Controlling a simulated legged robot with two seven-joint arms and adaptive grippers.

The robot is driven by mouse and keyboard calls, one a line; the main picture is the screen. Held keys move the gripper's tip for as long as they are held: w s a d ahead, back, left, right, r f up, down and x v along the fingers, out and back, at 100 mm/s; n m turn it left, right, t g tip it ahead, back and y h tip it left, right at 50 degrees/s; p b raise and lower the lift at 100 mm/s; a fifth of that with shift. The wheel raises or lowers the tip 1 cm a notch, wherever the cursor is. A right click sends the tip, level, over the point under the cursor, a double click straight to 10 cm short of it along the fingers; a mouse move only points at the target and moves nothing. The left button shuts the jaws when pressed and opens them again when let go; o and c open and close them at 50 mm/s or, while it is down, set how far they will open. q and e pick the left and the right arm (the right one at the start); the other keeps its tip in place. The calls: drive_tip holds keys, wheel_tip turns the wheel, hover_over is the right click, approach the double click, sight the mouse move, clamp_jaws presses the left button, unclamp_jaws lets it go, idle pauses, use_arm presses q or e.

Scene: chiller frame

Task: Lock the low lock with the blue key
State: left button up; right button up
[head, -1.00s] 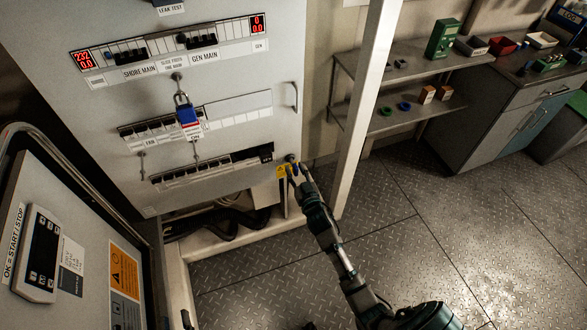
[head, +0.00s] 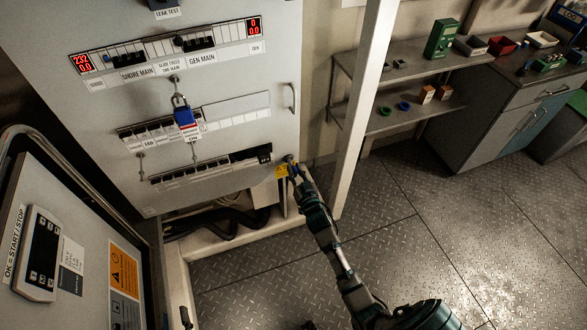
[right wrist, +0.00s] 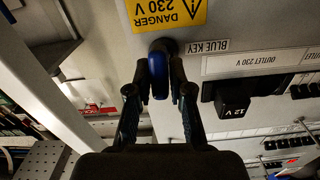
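The blue key (right wrist: 158,76) sits at the low lock (right wrist: 165,46), a dark round cylinder on the panel's lower right corner beside the "BLUE KEY" label (right wrist: 208,47). My right gripper (right wrist: 160,70) has one finger on each side of the key's blue head and appears closed on it. In the head view my right gripper (head: 292,168) is at the panel's low right corner and covers most of the lock and key. How far the key is turned cannot be told. My left gripper is not in view.
A yellow danger sticker (right wrist: 167,12) is close to the lock. A blue padlock (head: 184,117) with a red-and-white tag hangs mid-panel. A white post (head: 362,110) stands right of my right gripper. Shelves (head: 420,105) with small items are behind; the floor (head: 430,220) is clear.

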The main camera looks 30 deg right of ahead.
drive_tip(key=shift+d+r+m, duration=0.1)
drive_tip(key=shift+m, duration=0.5)
use_arm(q)
drive_tip(key=shift+r+p, duration=0.3)
drive_tip(key=shift+r, duration=0.35)
use_arm(e)
drive_tip(key=shift+m, duration=0.3)
use_arm(q)
drive_tip(key=shift+a, duration=0.1)
use_arm(e)
drive_tip(key=shift+a+m+p, duration=0.2)
drive_tip(key=shift+m+p, duration=0.3)
drive_tip(key=shift+m, duration=0.2)
use_arm(q)
drive_tip(key=shift+r, duration=1.1)
use_arm(e)
drive_tip(key=shift+m, duration=0.7)
